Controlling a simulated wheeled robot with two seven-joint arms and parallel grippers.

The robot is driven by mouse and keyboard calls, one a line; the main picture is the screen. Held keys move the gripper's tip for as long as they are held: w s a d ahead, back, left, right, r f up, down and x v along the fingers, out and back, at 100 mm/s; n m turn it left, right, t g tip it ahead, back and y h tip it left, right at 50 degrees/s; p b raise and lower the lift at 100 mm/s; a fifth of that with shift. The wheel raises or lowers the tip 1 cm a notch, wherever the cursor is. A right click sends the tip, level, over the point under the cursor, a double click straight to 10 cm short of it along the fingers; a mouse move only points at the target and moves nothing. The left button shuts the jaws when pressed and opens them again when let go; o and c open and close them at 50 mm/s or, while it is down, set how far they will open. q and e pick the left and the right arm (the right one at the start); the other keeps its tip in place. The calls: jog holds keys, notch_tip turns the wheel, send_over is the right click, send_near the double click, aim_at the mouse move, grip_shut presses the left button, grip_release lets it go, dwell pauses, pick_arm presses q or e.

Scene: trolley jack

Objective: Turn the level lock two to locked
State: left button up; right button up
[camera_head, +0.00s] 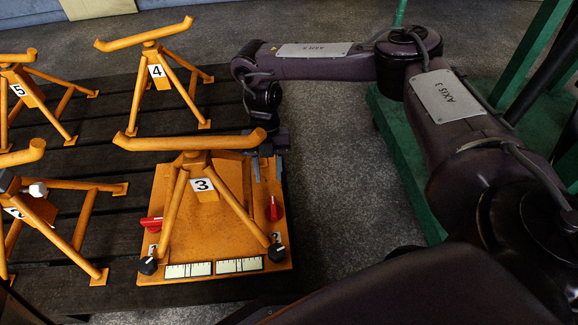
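An orange base plate (225,276) under the stand marked 3 (203,185) carries two red levers. The left red lever (152,222) lies sideways at the plate's left edge. The right red lever (274,208) stands near the plate's right edge, pointing away from me. Black knobs sit at the front left (147,265) and front right (277,252), each near a small white label. My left gripper is not in view.
Two scale strips (238,265) lie on the plate's front. Other orange stands, such as the one marked 4 (156,72), stand on the dark slatted pallet (105,110) to the left and behind. Grey floor (345,190) is clear to the right, before a green frame (405,150).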

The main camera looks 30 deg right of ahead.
aim_at(274, 204)
jog(key=b+x, duration=0.1)
jog(key=x, duration=0.1)
jog(key=b+x, duration=0.2)
jog(key=x, duration=0.1)
jog(key=b+x, duration=0.1)
jog(key=x, duration=0.2)
jog(key=shift+s+d+b, duration=0.25)
jog(key=shift+d+b, duration=0.05)
jog(key=shift+d, duration=0.05)
jog(key=shift+s+a+f, duration=0.15)
jog(key=shift+s+f, duration=0.05)
jog(key=shift+f, duration=0.15)
grip_shut()
